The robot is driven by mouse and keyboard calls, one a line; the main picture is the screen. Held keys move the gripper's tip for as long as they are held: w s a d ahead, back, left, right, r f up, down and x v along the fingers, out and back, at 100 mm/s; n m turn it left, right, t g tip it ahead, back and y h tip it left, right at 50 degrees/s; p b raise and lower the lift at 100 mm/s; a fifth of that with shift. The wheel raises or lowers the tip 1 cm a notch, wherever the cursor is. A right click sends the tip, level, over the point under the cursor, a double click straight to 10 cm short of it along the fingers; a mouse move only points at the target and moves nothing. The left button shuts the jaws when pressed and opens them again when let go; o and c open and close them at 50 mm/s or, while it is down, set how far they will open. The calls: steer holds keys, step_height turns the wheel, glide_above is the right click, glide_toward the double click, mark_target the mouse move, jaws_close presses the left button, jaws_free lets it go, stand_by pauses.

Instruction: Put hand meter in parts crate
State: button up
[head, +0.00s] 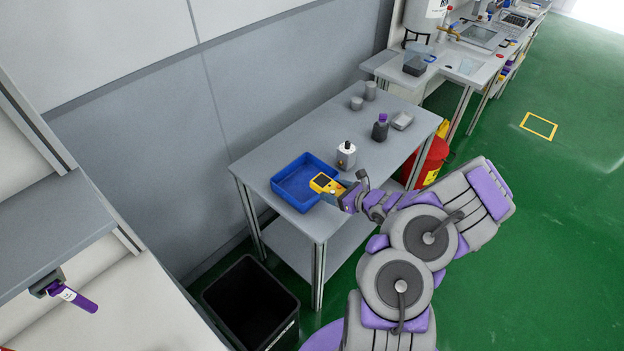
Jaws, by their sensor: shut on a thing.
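The hand meter (322,183) is yellow with a dark face. My gripper (340,190) is shut on it and holds it at the right side of the blue parts crate (283,185). The meter overlaps the crate's right rim in the head view. I cannot tell its exact height above the rim. The crate sits at the near left end of the grey table and looks empty where its inside shows. My gripper hides part of the meter and the crate's near right corner.
A black bin (252,300) stands below on the floor.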

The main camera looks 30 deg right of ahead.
mark_target(327, 178)
steer(key=w, duration=0.4)
steer(key=w+f+b, duration=0.1)
steer(key=w, duration=0.1)
steer(key=shift+w+d, duration=0.35)
steer(key=shift+w, duration=0.05)
steer(key=w, duration=0.2)
steer(key=w+a, duration=0.1)
steer(key=w, duration=0.2)
steer(key=shift+w+a+b, duration=0.1)
steer(key=shift+a+b, duration=0.05)
steer(key=shift+b, duration=0.15)
steer(key=shift+w+d, duration=0.2)
steer(key=shift+w, duration=0.25)
steer(key=f, duration=0.2)
steer(key=f+b, duration=0.1)
steer(key=shift+d+f, duration=0.4)
steer(key=shift+a+r, duration=0.1)
steer(key=shift+a, duration=0.3)
steer(key=shift+f, duration=0.2)
steer(key=shift+d+f+b, duration=0.25)
steer(key=shift+f+b, duration=0.05)
steer(key=shift+f, duration=0.15)
steer(key=o, duration=1.2)
steer(key=shift+s+a, duration=0.1)
steer(key=shift+a, duration=0.1)
